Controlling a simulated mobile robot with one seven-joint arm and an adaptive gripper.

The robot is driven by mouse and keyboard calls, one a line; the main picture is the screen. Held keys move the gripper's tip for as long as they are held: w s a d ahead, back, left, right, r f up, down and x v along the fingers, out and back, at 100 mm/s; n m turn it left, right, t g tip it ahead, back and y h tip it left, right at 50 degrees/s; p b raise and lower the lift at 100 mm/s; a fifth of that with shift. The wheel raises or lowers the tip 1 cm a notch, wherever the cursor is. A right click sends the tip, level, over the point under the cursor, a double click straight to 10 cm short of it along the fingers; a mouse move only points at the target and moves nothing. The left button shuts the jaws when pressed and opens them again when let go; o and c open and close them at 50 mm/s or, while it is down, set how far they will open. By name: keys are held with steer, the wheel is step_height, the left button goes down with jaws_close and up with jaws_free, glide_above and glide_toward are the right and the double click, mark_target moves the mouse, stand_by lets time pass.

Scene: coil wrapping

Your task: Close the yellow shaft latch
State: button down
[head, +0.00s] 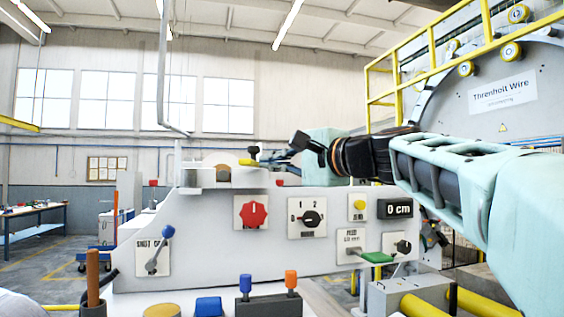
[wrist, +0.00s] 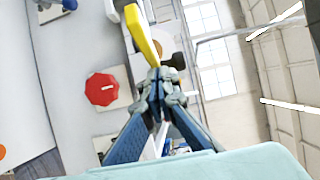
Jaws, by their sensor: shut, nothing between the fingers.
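The yellow shaft latch (wrist: 142,34) is a long bent bar that runs from the top of the wrist view down toward my fingertips. In the head view a small yellow piece of it (head: 249,162) shows on top of the grey machine, just left of my gripper (head: 274,160). My gripper is shut and empty. In the wrist view its closed fingertips (wrist: 160,78) overlap the latch's lower end; I cannot tell whether they touch it. A dark knob (wrist: 180,60) sits right beside the fingertips.
The machine's front panel (head: 215,255) carries a red knob (head: 253,212), a 0–1–2 selector (head: 312,218), a blue-topped shift lever (head: 167,232) and a display reading 0 cm (head: 399,209). Open air lies above the machine.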

steer(key=shift+a, duration=0.1)
stand_by(0.5)
steer(key=shift+s+a+f+b, duration=0.15)
steer(key=shift+a+b, duration=0.1)
steer(key=shift+a, duration=0.3)
steer(key=shift+s+a+r+b, duration=0.1)
steer(key=shift+a+b, duration=0.1)
steer(key=shift+a, duration=0.35)
steer(key=w+a+p, duration=0.1)
steer(key=w+a, duration=0.3)
steer(key=a, duration=0.7)
steer(key=shift+w+a, duration=0.15)
steer(key=shift+w, duration=0.1)
